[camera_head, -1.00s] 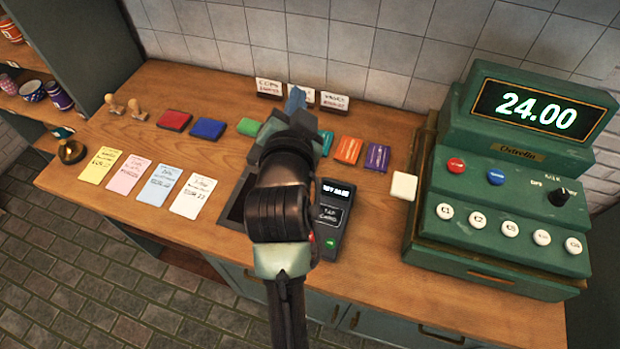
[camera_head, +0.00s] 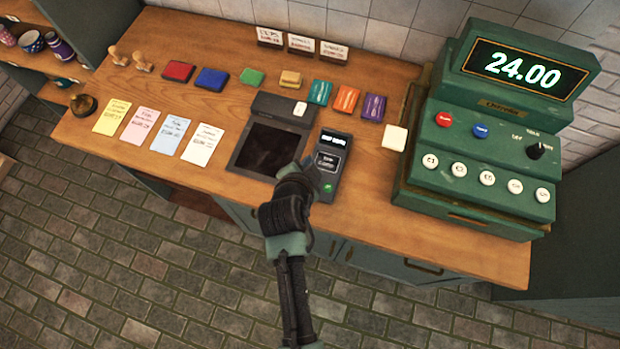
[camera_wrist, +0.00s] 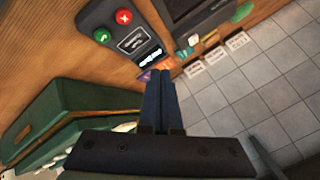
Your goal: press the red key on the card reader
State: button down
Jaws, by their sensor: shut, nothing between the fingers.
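The card reader (camera_head: 327,163) is a dark handheld unit lying on the counter, with a small lit screen at its far end. Its green key (camera_head: 328,187) shows at the near end. The red key is hidden behind my arm in the head view. In the wrist view the card reader (camera_wrist: 130,42) shows both the red key (camera_wrist: 124,17) and the green key (camera_wrist: 102,36) uncovered. My gripper (camera_wrist: 160,75) is shut and empty. Its dark fingers appear beyond the screen end in that view, apart from the red key. In the head view the wrist hangs over the reader's near-left side.
A dark screen terminal (camera_head: 268,150) stands left of the reader. A white block (camera_head: 395,138) and the green cash register (camera_head: 485,165) showing 24.00 stand to the right. Coloured pads, paper slips and stamps lie left and behind. Bare counter lies just right of the reader.

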jog(key=shift+f+b, duration=3.6)
jog(key=shift+f, duration=0.7)
jog(key=shift+f, duration=0.1)
jog(key=shift+f+b, duration=0.3)
jog(key=shift+b, duration=0.1)
jog(key=shift+f+b, duration=0.4)
jog(key=shift+f, duration=0.1)
jog(key=shift+r+p, duration=0.7)
jog(key=shift+r, duration=0.2)
notch_tip(320, 180, up, 5)
jog(key=p, duration=0.4)
